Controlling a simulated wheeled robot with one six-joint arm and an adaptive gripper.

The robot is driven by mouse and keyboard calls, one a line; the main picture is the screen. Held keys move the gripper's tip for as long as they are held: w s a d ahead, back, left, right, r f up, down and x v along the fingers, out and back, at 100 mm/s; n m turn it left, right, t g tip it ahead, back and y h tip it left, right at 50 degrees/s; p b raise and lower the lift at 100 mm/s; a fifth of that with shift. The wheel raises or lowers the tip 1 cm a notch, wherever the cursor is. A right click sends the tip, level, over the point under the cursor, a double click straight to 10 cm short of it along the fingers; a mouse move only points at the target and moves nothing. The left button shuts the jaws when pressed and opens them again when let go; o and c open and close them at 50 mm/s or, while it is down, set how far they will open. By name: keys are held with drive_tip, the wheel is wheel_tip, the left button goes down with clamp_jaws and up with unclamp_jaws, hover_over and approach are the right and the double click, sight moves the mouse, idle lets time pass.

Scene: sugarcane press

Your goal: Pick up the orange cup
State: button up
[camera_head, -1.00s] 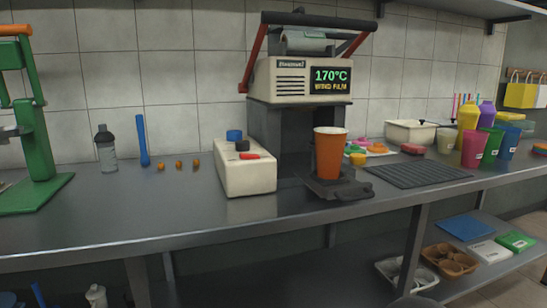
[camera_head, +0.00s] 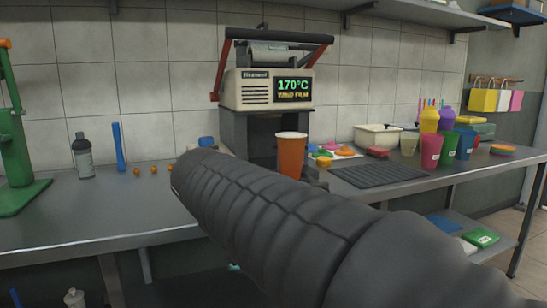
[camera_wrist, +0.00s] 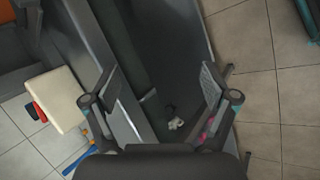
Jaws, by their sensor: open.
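An orange patch (camera_wrist: 9,18), likely the cup, shows at the upper left corner of the wrist view. My gripper (camera_wrist: 160,80) is open and empty in the wrist view. It is apart from the cup, over the counter edge and floor. In the head view the gripper itself is not clearly visible; my arm crosses the lower middle.
A green press (camera_head: 15,150), a bottle (camera_head: 83,156) and a blue stick (camera_head: 119,147) stand left. A black mat (camera_head: 378,174) and coloured cups (camera_head: 432,150) are right.

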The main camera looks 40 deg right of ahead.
drive_tip(key=w+d+r+n+g+h, duration=0.1)
drive_tip(key=w+d+r+n+h, duration=0.3)
drive_tip(key=w+d+r+n, duration=0.4)
drive_tip(key=n+g+h, duration=0.1)
drive_tip(key=n+h, duration=0.1)
drive_tip(key=h, duration=0.2)
approach(291, 144)
drive_tip(key=x, duration=0.4)
drive_tip(key=w+x, duration=0.1)
drive_tip(key=x, duration=0.4)
drive_tip(key=w+x, duration=0.1)
drive_tip(key=x, duration=0.3)
drive_tip(key=shift+w+a+f, duration=0.1)
drive_tip(key=shift+w+f, duration=0.15)
drive_tip(key=shift+c, duration=0.2)
drive_tip(key=shift+r, duration=0.1)
drive_tip(key=c, duration=1.3)
drive_tip(key=shift+r, duration=0.2)
